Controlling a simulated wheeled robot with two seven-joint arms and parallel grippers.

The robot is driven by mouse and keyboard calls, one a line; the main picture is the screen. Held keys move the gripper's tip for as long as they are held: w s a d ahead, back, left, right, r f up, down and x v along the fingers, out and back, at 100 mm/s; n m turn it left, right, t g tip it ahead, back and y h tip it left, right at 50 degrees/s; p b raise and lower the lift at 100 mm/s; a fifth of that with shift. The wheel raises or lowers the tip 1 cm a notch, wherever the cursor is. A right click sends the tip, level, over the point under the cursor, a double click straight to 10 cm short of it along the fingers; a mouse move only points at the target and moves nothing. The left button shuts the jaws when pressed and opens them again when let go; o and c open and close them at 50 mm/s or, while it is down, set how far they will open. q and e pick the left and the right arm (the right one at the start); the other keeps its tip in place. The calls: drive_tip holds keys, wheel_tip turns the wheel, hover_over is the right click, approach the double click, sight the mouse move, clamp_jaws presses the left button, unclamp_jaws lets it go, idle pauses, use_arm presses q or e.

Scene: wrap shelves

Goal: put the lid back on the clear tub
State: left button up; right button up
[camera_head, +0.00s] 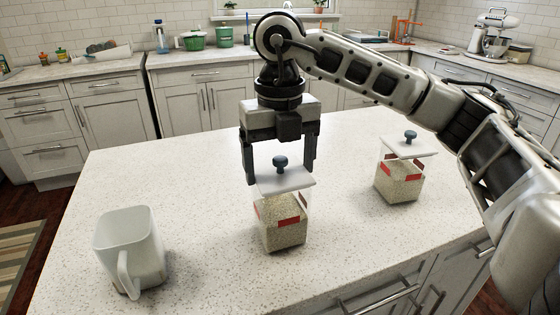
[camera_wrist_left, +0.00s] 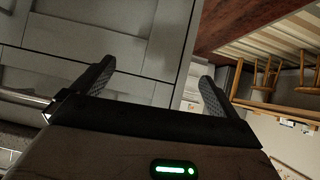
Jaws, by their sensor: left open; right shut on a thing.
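A clear tub (camera_head: 282,232) with pale grain and a red band stands upright mid-counter. A white lid (camera_head: 288,183) with a dark blue knob is over its mouth; I cannot tell whether it is seated or slightly above the rim. My right gripper (camera_head: 280,178) points down with its fingers at the lid's two sides, shut on it. A similar clear tub (camera_head: 398,186) with its own white lid (camera_head: 410,149) on top stands to the right. My left gripper (camera_wrist_left: 150,85) is open and empty in the left wrist view, away from the tubs, facing cabinet fronts.
A white square pitcher (camera_head: 130,245) stands on the counter (camera_head: 200,180) at the front left. The counter is bare between it and the near tub. My right arm passes above the right-hand tub. In the left wrist view, a wooden chair (camera_wrist_left: 270,80) shows at the right.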

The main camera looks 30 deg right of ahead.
drive_tip(key=shift+f+b, duration=0.45)
drive_tip(key=shift+f, duration=0.1)
idle(1.1)
drive_tip(key=o, duration=0.9)
drive_tip(key=shift+r, duration=0.1)
drive_tip(key=shift+r+p, duration=2.8)
drive_tip(key=shift+r, duration=0.7)
clamp_jaws()
